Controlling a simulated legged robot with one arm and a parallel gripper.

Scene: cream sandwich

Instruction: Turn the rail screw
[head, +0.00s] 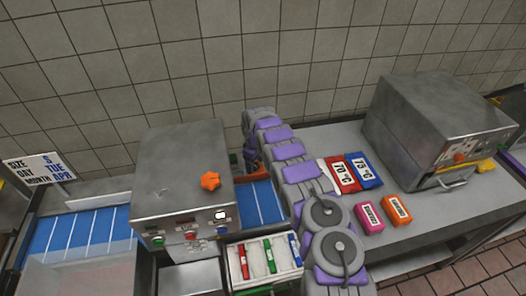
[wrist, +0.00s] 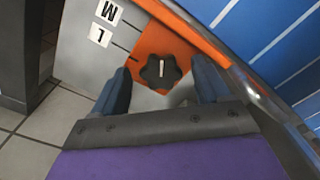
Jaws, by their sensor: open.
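The rail screw (wrist: 160,71) is a black lobed knob with a white line on top. It sits on an orange plate (wrist: 150,42) beside an orange rail (wrist: 190,30) in the wrist view. My gripper (wrist: 161,68) is open, with one dark blue finger on each side of the knob. A gap shows on both sides, and I cannot tell how far down the fingers reach. In the head view my arm reaches behind the steel machine, and its end is mostly hidden there. The screw does not show in that view.
White labels M (wrist: 109,12) and L (wrist: 99,34) with black lines lie left of the plate. A blue belt (wrist: 250,40) runs beyond the rail. In the head view, the steel machine (head: 180,165) with an orange knob (head: 210,181) stands left of my arm; colored packets (head: 341,176) lie right.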

